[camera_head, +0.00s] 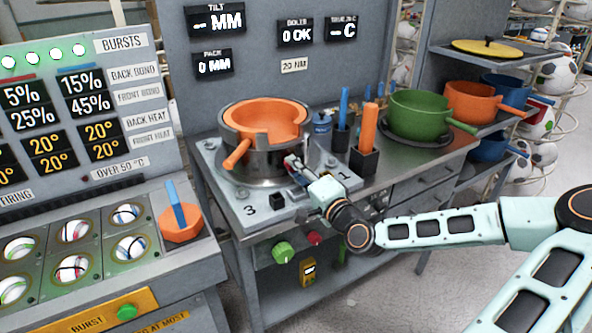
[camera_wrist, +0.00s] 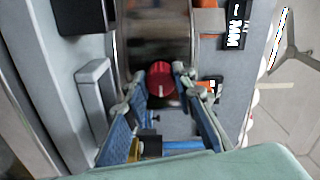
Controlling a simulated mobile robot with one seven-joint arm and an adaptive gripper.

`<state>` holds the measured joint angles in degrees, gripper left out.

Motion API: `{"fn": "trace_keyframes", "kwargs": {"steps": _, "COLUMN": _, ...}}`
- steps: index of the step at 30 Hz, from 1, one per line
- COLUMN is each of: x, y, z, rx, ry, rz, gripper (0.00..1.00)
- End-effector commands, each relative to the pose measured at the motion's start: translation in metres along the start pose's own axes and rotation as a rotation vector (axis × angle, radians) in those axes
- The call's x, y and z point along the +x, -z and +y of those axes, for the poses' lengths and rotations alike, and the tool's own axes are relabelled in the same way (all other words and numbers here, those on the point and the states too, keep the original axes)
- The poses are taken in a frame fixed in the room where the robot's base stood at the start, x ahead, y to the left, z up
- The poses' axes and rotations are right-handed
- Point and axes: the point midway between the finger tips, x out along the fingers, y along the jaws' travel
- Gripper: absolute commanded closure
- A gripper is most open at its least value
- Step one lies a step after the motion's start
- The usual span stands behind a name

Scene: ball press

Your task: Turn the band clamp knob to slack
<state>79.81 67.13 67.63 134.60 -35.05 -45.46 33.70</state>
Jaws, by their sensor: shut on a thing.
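The band clamp knob appears to be the red round knob (camera_wrist: 161,78) in the wrist view, with a white pointer line aimed toward the bottom of that picture. My gripper (camera_wrist: 160,84) is shut on the knob, with one blue-grey finger on each side. In the head view my gripper (camera_head: 299,170) is at the front right of the round metal press (camera_head: 262,168), where the knob is largely hidden by the fingers. An orange ring with a handle (camera_head: 265,113) sits on top of the press.
A grey handle (camera_wrist: 97,90) stands left of my fingers in the wrist view. In the head view, holders with blue and orange tools (camera_head: 364,160) and a green pan (camera_head: 420,113) stand to the right. A control panel (camera_head: 70,110) stands to the left.

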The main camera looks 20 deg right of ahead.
Motion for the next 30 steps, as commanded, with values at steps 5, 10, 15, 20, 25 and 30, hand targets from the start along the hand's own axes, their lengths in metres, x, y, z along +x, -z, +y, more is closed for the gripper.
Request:
{"fn": "trace_keyframes", "kwargs": {"steps": 5, "x": -0.0003, "y": 0.0002, "z": 0.0009, "rx": -0.006, "ry": -0.002, "rz": 0.000, "gripper": 1.00}}
{"fn": "trace_keyframes", "kwargs": {"steps": 10, "x": -0.0003, "y": 0.0001, "z": 0.0009, "rx": -0.006, "ry": -0.002, "rz": 0.000, "gripper": 1.00}}
{"fn": "trace_keyframes", "kwargs": {"steps": 15, "x": -0.0002, "y": 0.0001, "z": 0.0008, "rx": -0.005, "ry": -0.001, "rz": 0.000, "gripper": 0.63}}
{"fn": "trace_keyframes", "kwargs": {"steps": 20, "x": -0.0002, "y": 0.0000, "z": 0.0008, "rx": -0.004, "ry": -0.002, "rz": 0.000, "gripper": 0.59}}
{"fn": "trace_keyframes", "kwargs": {"steps": 25, "x": -0.0003, "y": -0.0002, "z": 0.0014, "rx": -0.003, "ry": -0.003, "rz": -0.001, "gripper": 0.59}}
{"fn": "trace_keyframes", "kwargs": {"steps": 30, "x": -0.0003, "y": -0.0003, "z": 0.0014, "rx": 0.013, "ry": -0.003, "rz": -0.001, "gripper": 0.59}}
